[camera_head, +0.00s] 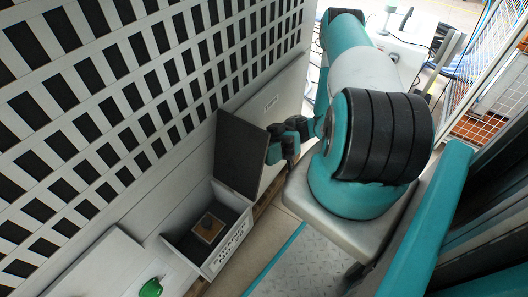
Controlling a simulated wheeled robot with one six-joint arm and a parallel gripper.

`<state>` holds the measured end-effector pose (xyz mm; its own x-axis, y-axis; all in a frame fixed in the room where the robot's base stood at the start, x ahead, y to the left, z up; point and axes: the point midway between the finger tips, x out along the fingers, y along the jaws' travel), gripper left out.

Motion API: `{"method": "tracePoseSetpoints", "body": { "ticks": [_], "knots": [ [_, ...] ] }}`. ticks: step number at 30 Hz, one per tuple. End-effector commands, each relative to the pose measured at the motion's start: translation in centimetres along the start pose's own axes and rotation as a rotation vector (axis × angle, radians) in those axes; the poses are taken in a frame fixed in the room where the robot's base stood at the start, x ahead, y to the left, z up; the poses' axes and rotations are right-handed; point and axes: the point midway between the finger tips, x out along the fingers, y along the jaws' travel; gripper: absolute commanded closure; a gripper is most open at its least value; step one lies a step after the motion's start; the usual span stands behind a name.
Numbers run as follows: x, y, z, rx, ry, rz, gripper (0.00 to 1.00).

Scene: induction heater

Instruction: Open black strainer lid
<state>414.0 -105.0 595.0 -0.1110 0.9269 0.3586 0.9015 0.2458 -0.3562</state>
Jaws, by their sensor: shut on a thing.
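The black strainer lid (243,153) stands raised, close to upright, at the far side of an open light-grey box (232,243). My gripper (273,142) is at the lid's right edge and is shut on it. The fingertips are small and partly hidden by the lid and by my own wrist. Inside the box, a brownish square block with a dark round centre (208,228) sits on the dark floor.
A white slotted panel (140,80) rises close behind the box and lid. A white surface with a green knob (150,288) lies at lower left. A wire-mesh fence (490,75) stands at upper right. Bare floor shows right of the box.

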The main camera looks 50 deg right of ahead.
Motion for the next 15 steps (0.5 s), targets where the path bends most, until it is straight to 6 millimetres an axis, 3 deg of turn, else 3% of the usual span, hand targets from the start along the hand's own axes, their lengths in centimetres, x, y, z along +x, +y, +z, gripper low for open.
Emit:
{"method": "tracePoseSetpoints", "body": {
  "ticks": [4, 5, 8, 15],
  "knots": [
    [-0.10, 0.17, 0.18, 0.001, -0.008, 0.002, 1.00],
    [-0.08, 0.18, 0.19, 0.001, -0.008, 0.002, 0.65],
    [-0.03, 0.16, 0.16, 0.001, -0.007, 0.001, 0.43],
    [0.03, 0.09, 0.08, 0.001, -0.004, 0.000, 0.43]
  ]
}}
